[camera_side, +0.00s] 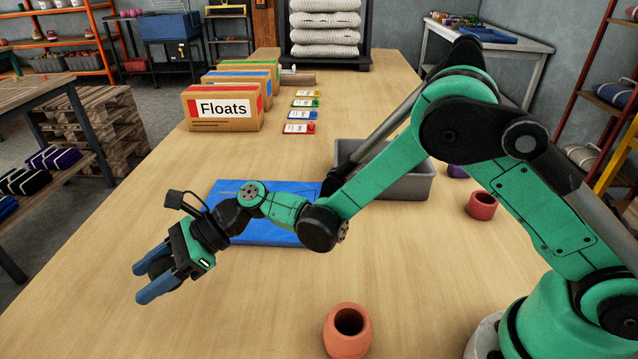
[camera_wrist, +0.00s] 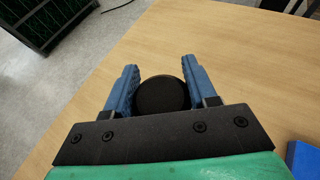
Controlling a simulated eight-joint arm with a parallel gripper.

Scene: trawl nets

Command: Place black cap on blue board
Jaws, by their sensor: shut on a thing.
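My gripper (camera_side: 152,281) has blue fingers and is at the left front of the table. It is shut on the black cap (camera_side: 160,266), a dark round piece between the fingers. In the wrist view the black cap (camera_wrist: 162,95) sits between the two finger pads of my gripper (camera_wrist: 160,88). The blue board (camera_side: 275,228) lies flat on the table, behind and to the right of my gripper. My arm hides part of the board. A blue corner (camera_wrist: 304,158) shows at the right edge of the wrist view.
A grey bin (camera_side: 405,187) stands right of the board, partly behind my arm. An orange-red cup (camera_side: 348,335) is at the front and a red one (camera_side: 481,205) at the right. The table's left front is clear.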

